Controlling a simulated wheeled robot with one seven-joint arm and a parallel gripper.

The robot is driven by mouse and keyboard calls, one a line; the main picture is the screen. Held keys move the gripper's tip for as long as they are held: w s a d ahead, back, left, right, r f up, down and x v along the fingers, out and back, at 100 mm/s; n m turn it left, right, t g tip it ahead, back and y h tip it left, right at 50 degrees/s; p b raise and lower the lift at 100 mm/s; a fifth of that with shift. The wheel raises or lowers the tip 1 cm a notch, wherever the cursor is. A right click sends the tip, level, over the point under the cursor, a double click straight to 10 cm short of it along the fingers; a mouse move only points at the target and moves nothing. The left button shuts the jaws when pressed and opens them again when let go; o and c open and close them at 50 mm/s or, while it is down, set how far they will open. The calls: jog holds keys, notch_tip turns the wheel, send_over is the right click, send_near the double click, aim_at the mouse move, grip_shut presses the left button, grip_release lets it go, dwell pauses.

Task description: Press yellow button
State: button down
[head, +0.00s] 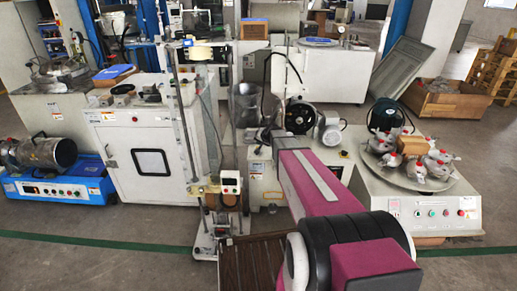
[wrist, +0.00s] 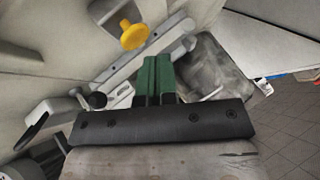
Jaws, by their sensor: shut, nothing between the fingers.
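A round yellow button (wrist: 133,36) stands out from a pale machine surface at the top of the wrist view, left of centre. My gripper (wrist: 157,58) shows its green fingers shut together with nothing between them. The fingertips are just below and to the right of the button in the picture, and a gap shows between them. I cannot tell the depth of that gap. In the head view my magenta arm reaches forward to the pale machine (head: 262,180) in the middle. The yellow button cannot be made out there.
A pale metal rail with a black knob (wrist: 96,100) runs close by the fingers. In the head view, a turntable machine (head: 440,212) with several grey pots stands right, and a white cabinet (head: 125,170) and blue-based machine (head: 60,190) stand left. Tiled floor shows at right in the wrist view.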

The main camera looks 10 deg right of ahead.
jog(key=shift+r, duration=0.1)
jog(key=shift+r, duration=2.5)
jog(key=shift+s, duration=0.1)
jog(key=s+f+n+g+h, duration=0.1)
jog(key=s+g, duration=0.3)
jog(key=s, duration=1.4)
jog(key=s+f+n+g+h, duration=0.2)
jog(key=s+n+g, duration=0.1)
jog(key=s, duration=1.5)
jog(key=shift+a+f+g+h, duration=0.3)
jog(key=shift+g+h, duration=0.1)
jog(key=shift+g, duration=0.3)
